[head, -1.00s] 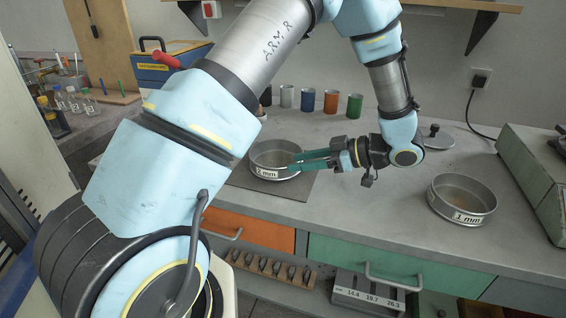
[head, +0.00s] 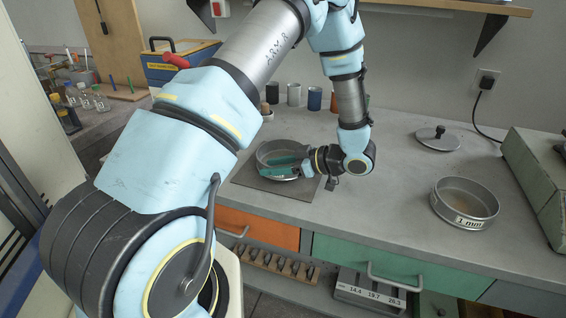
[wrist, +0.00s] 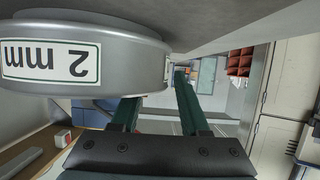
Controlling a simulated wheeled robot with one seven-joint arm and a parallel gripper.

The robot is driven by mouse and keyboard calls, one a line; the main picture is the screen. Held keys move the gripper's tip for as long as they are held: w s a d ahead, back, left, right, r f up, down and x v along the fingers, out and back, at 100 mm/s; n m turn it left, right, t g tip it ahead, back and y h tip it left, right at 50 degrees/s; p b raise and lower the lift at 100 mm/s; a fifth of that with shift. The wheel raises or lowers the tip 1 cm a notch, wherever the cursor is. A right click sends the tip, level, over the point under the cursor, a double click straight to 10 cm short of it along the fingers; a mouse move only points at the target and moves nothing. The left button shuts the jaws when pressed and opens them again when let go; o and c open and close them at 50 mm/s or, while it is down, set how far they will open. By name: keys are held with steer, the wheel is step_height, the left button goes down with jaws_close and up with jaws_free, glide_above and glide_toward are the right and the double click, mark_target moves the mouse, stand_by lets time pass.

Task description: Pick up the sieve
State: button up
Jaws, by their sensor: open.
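The 2 mm sieve (head: 283,145), a round grey metal pan, sits on a dark mat (head: 250,180) on the bench. My gripper (head: 273,166) is open, its green fingers reaching over the sieve from the right and covering part of it in the head view. The wrist view is upside down and shows the sieve's wall and "2 mm" label (wrist: 50,61) close up. There one finger's tip is partly hidden behind the sieve's rim, while the other finger shows clear to the right. I cannot tell whether either finger touches it. A second sieve, marked 1 mm (head: 465,202), stands at the right.
A lid with a knob (head: 438,138) lies behind the 1 mm sieve. Several cups (head: 294,94) stand along the back, partly hidden by my arm. A green-grey box (head: 535,185) borders the right. The bench between mat and 1 mm sieve is clear.

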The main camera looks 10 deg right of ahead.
steer(key=shift+c, duration=0.2)
jaws_close()
stand_by(1.1)
